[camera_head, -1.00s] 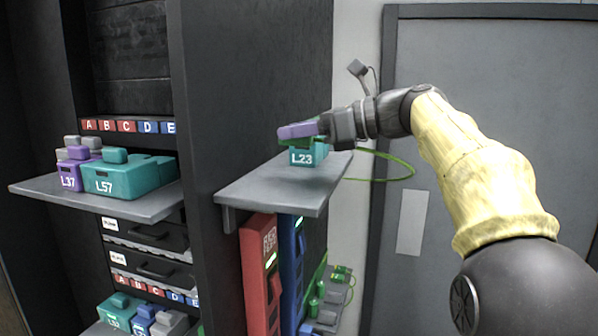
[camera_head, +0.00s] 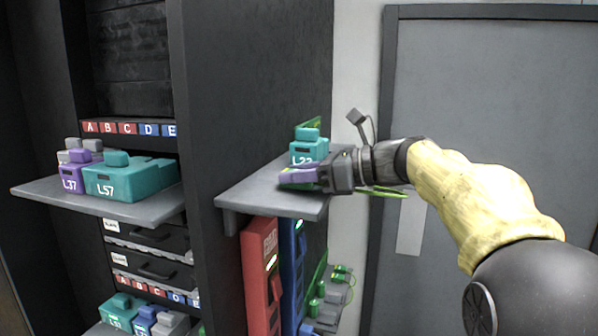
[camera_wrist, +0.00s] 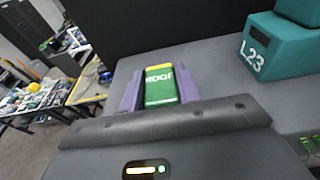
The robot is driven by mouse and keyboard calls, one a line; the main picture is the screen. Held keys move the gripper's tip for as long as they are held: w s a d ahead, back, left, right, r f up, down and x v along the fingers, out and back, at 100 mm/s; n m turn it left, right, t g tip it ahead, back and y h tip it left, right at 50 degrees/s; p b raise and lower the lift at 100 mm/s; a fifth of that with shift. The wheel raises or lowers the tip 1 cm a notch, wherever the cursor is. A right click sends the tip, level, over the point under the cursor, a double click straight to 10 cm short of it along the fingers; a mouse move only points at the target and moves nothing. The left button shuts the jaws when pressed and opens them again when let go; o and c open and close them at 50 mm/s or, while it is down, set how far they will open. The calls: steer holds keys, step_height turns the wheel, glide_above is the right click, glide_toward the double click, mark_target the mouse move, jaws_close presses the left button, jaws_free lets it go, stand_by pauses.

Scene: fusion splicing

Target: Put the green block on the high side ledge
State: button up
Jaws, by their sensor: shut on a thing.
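The green block (camera_wrist: 161,86), with a yellow band and white lettering, sits between the purple fingers in the wrist view. My gripper (camera_head: 302,177) is shut on it. In the wrist view the grey ledge (camera_wrist: 225,75) lies under and around the fingers. I cannot tell whether the block touches it.
A teal block marked L23 (camera_head: 309,147) stands on the ledge just behind my gripper, and it also shows in the wrist view (camera_wrist: 275,48). A dark cabinet wall rises beside the ledge. Red (camera_head: 259,275) and blue (camera_head: 291,270) units stand below.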

steer(key=shift+f, duration=0.2)
steer(key=o, duration=1)
steer(key=shift+r, duration=0.15)
steer(key=b+v, duration=0.4)
steer(key=v, duration=0.8)
